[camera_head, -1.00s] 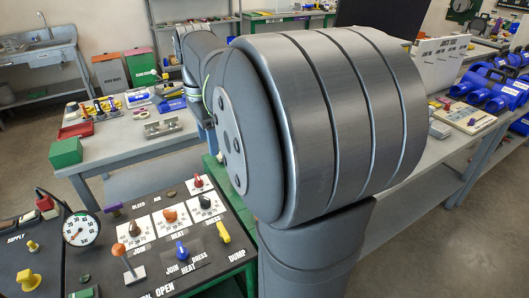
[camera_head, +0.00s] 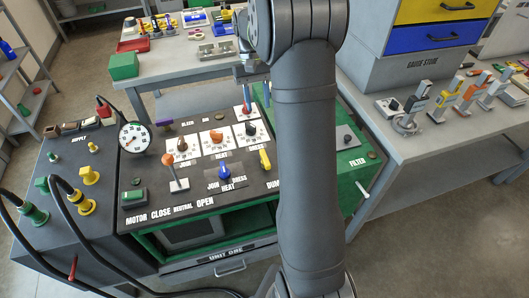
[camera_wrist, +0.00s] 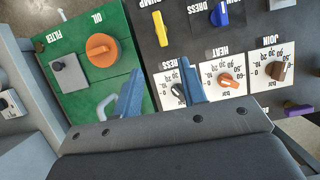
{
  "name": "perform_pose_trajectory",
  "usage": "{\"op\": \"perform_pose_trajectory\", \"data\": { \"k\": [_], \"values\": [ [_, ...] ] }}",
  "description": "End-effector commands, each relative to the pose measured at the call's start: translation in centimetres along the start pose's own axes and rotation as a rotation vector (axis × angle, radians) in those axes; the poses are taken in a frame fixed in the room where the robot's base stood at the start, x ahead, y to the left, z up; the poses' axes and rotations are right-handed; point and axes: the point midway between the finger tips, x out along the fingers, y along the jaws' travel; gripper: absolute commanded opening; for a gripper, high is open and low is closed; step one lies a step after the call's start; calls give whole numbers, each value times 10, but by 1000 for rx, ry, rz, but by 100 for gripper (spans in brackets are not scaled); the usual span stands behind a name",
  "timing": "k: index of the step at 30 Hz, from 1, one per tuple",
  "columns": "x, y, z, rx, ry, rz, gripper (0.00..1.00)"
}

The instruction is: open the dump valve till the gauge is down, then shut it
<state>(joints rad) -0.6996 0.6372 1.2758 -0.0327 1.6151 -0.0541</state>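The dump valve is a yellow lever (camera_head: 265,160) by the DUMP label at the right of the black panel. It also shows in the wrist view (camera_wrist: 160,28) at the top, beyond my fingertips and apart from them. The round white pressure gauge (camera_head: 134,137) stands at the panel's left rear; its needle is too small to read surely. My gripper (camera_wrist: 162,92) is open, with two blue fingers apart and nothing between them. In the head view my gripper (camera_head: 246,92) is over the rear of the panel, partly hidden by my arm.
A green plate with an orange oil knob (camera_wrist: 101,50) and filter block adjoins the panel. Black hoses (camera_head: 85,225) curve at left. A bench stands close at right.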

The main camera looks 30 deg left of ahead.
Motion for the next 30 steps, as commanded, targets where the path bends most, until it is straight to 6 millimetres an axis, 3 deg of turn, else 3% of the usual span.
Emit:
{"op": "perform_pose_trajectory", "data": {
  "k": [8,21,30],
  "values": [
    [27,0,-1,-30,-8,0,38],
    [122,0,0,-27,-9,0,38],
    [167,0,-1,-27,-5,1,38]
  ]
}}
